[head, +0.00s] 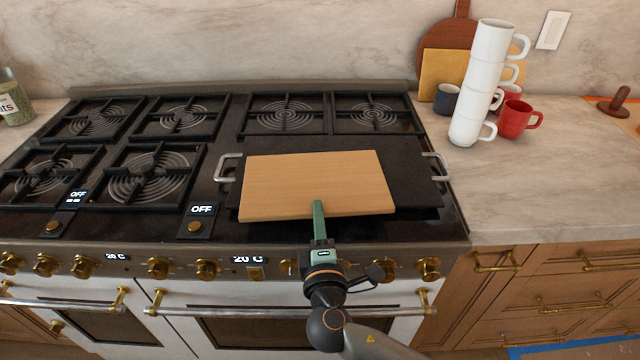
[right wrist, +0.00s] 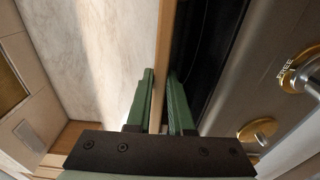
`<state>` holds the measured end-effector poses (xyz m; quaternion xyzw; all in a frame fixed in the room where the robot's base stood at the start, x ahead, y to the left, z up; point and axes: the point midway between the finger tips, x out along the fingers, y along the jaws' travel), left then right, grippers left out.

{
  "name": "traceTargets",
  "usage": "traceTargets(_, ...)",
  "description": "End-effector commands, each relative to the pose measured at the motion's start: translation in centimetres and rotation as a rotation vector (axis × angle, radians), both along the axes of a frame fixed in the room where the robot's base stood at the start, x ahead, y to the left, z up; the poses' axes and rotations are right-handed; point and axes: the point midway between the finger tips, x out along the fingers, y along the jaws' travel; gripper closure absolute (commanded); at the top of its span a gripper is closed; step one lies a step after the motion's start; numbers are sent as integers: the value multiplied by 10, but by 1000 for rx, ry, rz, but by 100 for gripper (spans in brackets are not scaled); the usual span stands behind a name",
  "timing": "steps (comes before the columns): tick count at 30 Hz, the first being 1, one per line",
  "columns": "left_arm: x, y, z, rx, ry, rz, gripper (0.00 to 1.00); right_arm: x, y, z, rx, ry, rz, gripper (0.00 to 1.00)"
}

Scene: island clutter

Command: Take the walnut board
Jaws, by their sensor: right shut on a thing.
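A light tan rectangular wooden board (head: 315,183) is over the black griddle plate on the stove, its near edge in my right gripper (head: 318,208). In the right wrist view the green fingers of the right gripper (right wrist: 160,98) are shut on the board's thin edge (right wrist: 159,75), one on each face. A dark reddish-brown round board with a handle (head: 443,36) leans on the back wall, partly hidden by a yellowish board (head: 440,72) and the cups. It is the darkest board in view. My left gripper is not in view.
A leaning stack of white mugs (head: 480,75) stands on the right counter, with a red mug (head: 517,120) and a dark cup (head: 446,98) close by. The griddle (head: 415,180) has metal handles. Counter at the right front is clear. A jar (head: 14,100) is at far left.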

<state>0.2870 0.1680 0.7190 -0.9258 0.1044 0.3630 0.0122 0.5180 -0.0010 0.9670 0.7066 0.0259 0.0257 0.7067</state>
Motion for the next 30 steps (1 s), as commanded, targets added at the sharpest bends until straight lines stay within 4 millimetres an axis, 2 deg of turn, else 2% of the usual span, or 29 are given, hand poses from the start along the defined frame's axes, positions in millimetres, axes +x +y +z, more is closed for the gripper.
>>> traceTargets(24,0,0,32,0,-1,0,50,0,0,41,3,-8,0,100)
traceTargets(30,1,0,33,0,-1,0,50,0,0,43,3,-7,0,100)
